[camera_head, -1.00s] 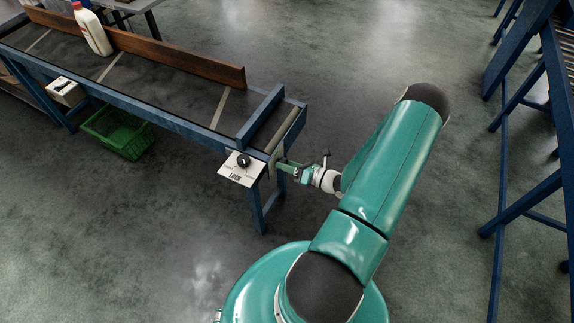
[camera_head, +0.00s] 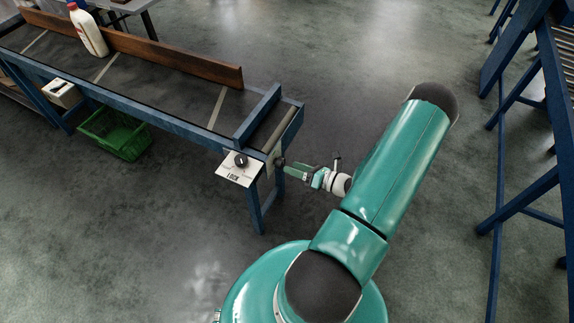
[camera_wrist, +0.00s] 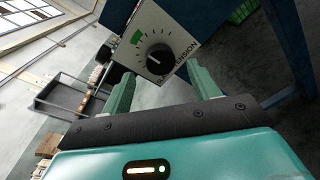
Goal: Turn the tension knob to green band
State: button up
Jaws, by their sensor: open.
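The tension knob (camera_wrist: 160,59) is a round black dial on a pale plate marked TENSION (camera_wrist: 180,30), with tick marks and a green band (camera_wrist: 137,37) at its upper left in the wrist view. I cannot make out clearly where its pointer is. The knob (camera_head: 280,161) shows small and dark on the conveyor's end in the head view. My gripper (camera_wrist: 160,70) is open and empty. Its two green fingers stand left and right below the knob in the wrist view, apart from it. In the head view my gripper (camera_head: 291,167) is just right of the knob.
A white LOCK panel (camera_head: 234,176) with its own black knob (camera_head: 241,160) is on the conveyor's side. A bottle (camera_head: 88,32) stands on the conveyor belt (camera_head: 150,88). A green crate (camera_head: 115,134) lies beneath. The floor right of my arm is open up to blue racks (camera_head: 525,105).

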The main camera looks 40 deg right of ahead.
jog(key=f+v, duration=0.1)
jog(key=v, duration=0.8)
jog(key=shift+s+r, duration=0.25)
jog(key=shift+r, duration=0.3)
jog(key=w+a+r+n+g+y, duration=0.2)
jog(key=w+a+r+n+g, duration=0.2)
jog(key=a+r+n+g, duration=0.5)
jog(key=w+a+r+n+g+y, duration=0.1)
jog(key=w+a+r+n+g, duration=0.5)
jog(key=r+n, duration=0.55)
jog(key=s+a+r+n+t+h, duration=0.2)
jog(key=s+a+r+n+h, duration=0.1)
jog(key=a+r+n, duration=0.5)
jog(key=s+a+r+n+t+h, duration=0.2)
jog(key=s+a+r+n+h, duration=0.2)
jog(key=a+r+n, duration=0.4)
notch_tip(320, 180, up, 3)
jog(key=n+h, duration=0.1)
jog(key=n, duration=0.2)
jog(key=shift+a+t+h, duration=0.25)
jog(key=shift+t+h, duration=0.05)
jog(key=shift+s+n, duration=0.15)
jog(key=shift+n, duration=0.1)
